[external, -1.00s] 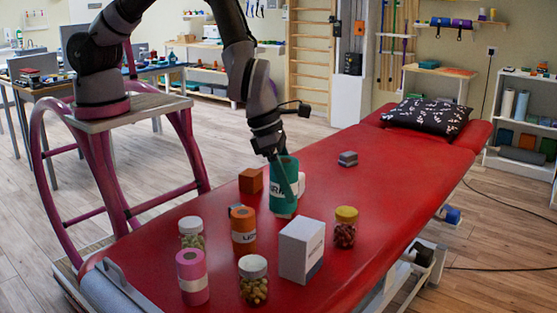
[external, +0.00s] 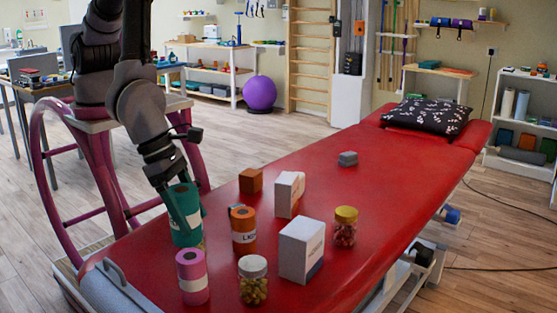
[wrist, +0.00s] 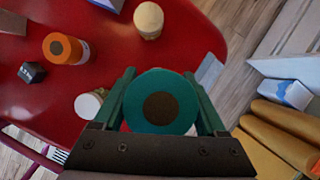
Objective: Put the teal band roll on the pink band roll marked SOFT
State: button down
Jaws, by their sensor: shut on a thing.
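My gripper (external: 180,196) is shut on the teal band roll (external: 186,224) and holds it upright above the red couch. In the wrist view, the teal roll (wrist: 183,88) sits between my two fingers, its dark core facing the camera. The pink band roll (external: 193,288) stands upright near the couch's front left end, below and a little nearer the external camera than the teal roll. The two look apart. The pink roll's label is too small to read. In the wrist view it is mostly or wholly hidden behind the teal roll and gripper.
The orange roll (external: 243,236), a white-lidded jar (external: 253,285) and a white box (external: 300,250) stand close to the right. A yellow-lidded jar (external: 345,230) is farther right. The couch's far half is mostly clear.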

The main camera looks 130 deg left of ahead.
aim_at(198, 241)
jog(key=shift+f, duration=1.85)
jog(key=shift+f, duration=0.15)
grip_release()
